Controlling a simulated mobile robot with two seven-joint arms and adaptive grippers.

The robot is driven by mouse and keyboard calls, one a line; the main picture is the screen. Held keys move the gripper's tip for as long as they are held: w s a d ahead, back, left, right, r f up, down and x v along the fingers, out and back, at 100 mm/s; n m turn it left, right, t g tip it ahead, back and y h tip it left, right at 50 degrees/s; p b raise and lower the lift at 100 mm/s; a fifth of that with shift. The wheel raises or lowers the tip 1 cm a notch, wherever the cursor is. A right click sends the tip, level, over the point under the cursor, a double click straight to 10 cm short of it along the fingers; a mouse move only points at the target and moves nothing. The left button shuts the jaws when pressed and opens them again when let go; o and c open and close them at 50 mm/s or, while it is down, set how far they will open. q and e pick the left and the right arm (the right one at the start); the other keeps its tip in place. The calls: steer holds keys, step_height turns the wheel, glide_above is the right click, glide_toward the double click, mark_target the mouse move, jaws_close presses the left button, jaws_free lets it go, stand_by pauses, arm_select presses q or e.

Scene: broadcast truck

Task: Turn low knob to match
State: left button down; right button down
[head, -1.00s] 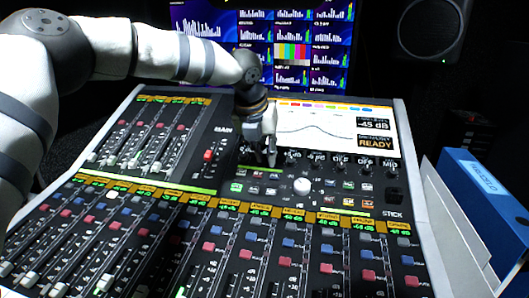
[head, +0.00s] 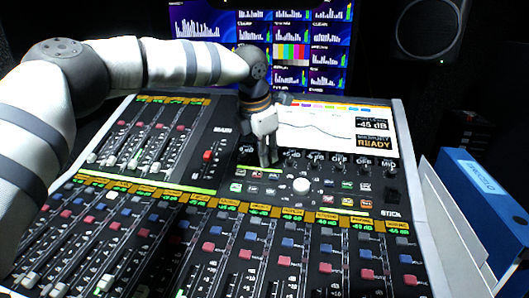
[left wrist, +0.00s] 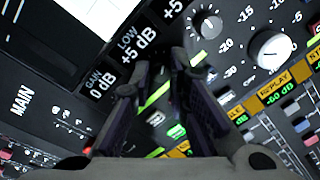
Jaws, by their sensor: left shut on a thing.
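My left gripper (head: 268,160) points down at the knob row below the mixing console's screen (head: 315,128). It is shut on the low knob, which its fingers mostly hide. In the left wrist view the two fingers (left wrist: 157,82) stand just below the label "LOW +5 dB" (left wrist: 132,47). The label "GAIN 0 dB" (left wrist: 98,85) is beside it. The screen shows a curve, high at left and falling to the right, with "-45 dB" and "READY" at its right side. My right gripper is not in view.
More small knobs (head: 338,168) continue the row to the right. A large white knob (head: 301,186) and lit buttons lie below. Several faders (head: 215,246) fill the console front. A blue binder (head: 480,205) stands at right. Monitors (head: 295,45) are behind.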

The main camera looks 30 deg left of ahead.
arm_select(q)
steer(key=shift+f+m, duration=0.1)
steer(key=shift+m, duration=0.5)
steer(key=c, duration=1.5)
jaws_free()
steer(key=v, duration=1.2)
steer(key=shift+d, duration=0.1)
